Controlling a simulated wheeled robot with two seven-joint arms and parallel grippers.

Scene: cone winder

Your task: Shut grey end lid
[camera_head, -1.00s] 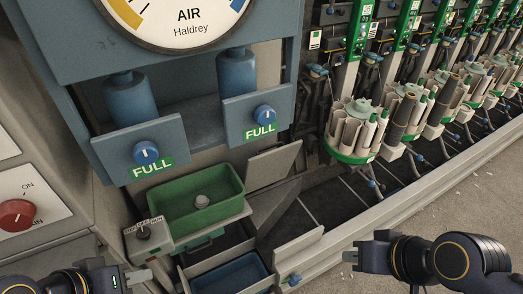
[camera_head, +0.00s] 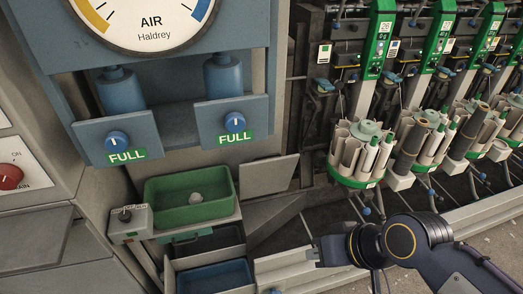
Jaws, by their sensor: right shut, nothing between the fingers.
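A flat grey panel (camera_head: 269,176), which looks like the grey end lid, stands tilted up to the right of the green tray (camera_head: 188,197). A second, lighter grey panel (camera_head: 284,269) lies lower, beside the blue bin, with a blue knob at its lower edge; I cannot tell for sure which one is the lid. My right gripper (camera_head: 318,251) is shut and empty, pointing left at the right end of the lighter panel. Whether it touches the panel is unclear. My left gripper is out of view.
A switch box (camera_head: 130,222) is left of the tray. Blue-knobbed FULL boxes (camera_head: 120,141) hang above.

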